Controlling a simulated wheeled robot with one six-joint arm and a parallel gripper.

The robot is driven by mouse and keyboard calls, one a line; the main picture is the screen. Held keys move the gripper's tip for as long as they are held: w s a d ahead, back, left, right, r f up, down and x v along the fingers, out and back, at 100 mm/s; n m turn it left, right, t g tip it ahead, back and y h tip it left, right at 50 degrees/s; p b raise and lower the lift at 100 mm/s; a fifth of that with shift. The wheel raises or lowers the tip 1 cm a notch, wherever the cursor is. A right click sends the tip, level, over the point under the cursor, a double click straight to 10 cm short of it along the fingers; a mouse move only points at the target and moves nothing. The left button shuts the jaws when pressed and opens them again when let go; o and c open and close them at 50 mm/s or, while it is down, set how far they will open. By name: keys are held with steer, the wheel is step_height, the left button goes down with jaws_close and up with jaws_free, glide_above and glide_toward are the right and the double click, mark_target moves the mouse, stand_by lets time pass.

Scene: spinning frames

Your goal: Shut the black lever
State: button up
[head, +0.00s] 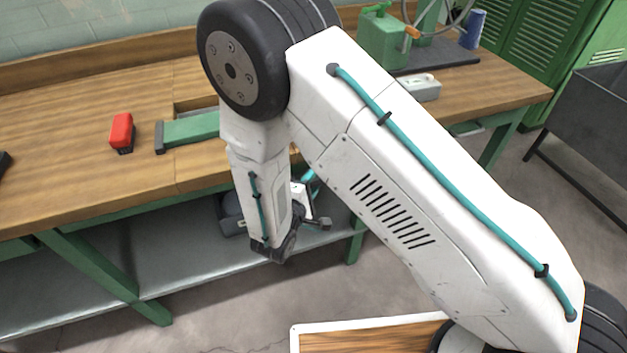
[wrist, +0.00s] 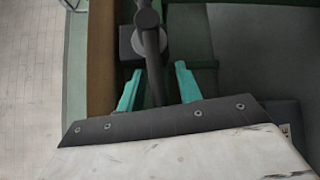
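The black lever (wrist: 153,65) shows in the wrist view as a dark bar running from the top middle down between my fingers, in front of a round grey fitting. My gripper (wrist: 158,70) has its two teal fingers spread, one on each side of the lever, with visible gaps. I cannot tell how deep the lever sits between them. In the head view my gripper (head: 308,182) is low at the bench front, mostly hidden by my arm. I cannot make out the lever there.
A wooden workbench (head: 70,185) with green legs runs across the head view. On it are a red-and-black object (head: 122,131), a green block-like part (head: 190,130), a green machine (head: 384,40) and a blue can (head: 474,29). A dark metal bin (head: 592,110) stands right.

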jaws_close()
steer(key=shift+r+m+g+y, duration=0.3)
steer(key=shift+r+m+y, duration=0.1)
jaws_free()
steer(key=v, duration=0.7)
steer(key=shift+s+a, duration=0.25)
steer(key=shift+s, duration=0.05)
stand_by(0.4)
